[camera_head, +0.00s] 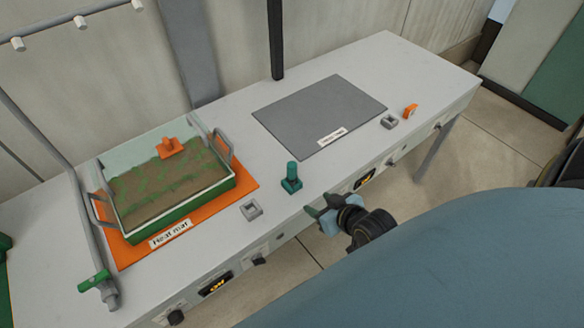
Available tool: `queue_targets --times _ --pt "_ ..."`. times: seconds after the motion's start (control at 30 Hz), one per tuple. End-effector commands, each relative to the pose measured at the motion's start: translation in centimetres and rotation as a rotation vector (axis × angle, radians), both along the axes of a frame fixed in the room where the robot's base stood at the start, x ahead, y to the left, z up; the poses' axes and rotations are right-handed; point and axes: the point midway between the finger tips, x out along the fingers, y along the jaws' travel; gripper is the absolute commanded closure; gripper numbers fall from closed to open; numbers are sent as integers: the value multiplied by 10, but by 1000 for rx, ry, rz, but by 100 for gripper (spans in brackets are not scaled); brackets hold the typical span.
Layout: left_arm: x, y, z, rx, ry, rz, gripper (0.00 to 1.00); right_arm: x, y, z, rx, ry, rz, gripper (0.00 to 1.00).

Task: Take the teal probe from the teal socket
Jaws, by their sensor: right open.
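The teal probe (292,170) stands upright in the teal socket (291,186) near the front edge of the bench, just right of the orange heat mat. My right gripper (322,205) is at the bench's front edge, to the right of and nearer than the probe. Its fingers are open and empty, and a small gap shows between them and the socket. Nothing hides the probe. My left gripper is not in view.
Grey sockets (251,210) (390,122) and an orange piece (410,111) sit nearby. A bare grey mat (318,112) lies behind. Knobs line the bench front.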

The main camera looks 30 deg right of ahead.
Motion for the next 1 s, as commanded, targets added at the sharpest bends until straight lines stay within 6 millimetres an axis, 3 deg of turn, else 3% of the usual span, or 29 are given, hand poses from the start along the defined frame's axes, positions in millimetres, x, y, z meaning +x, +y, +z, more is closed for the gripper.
queue_targets --times 0.03,0.1,0.23,0.6,0.87,1.0 --pt "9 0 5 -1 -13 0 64 6 0 26 1 -39 7 50" --pt "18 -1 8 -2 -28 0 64 12 1 49 6 -77 14 50" --pt "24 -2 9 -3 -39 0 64 19 2 68 9 -113 21 50" --pt "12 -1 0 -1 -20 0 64 75 7 40 9 -118 21 50" --pt "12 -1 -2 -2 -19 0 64 92 8 31 10 -118 21 50" --pt "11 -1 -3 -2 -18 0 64 111 10 25 9 -118 21 50"
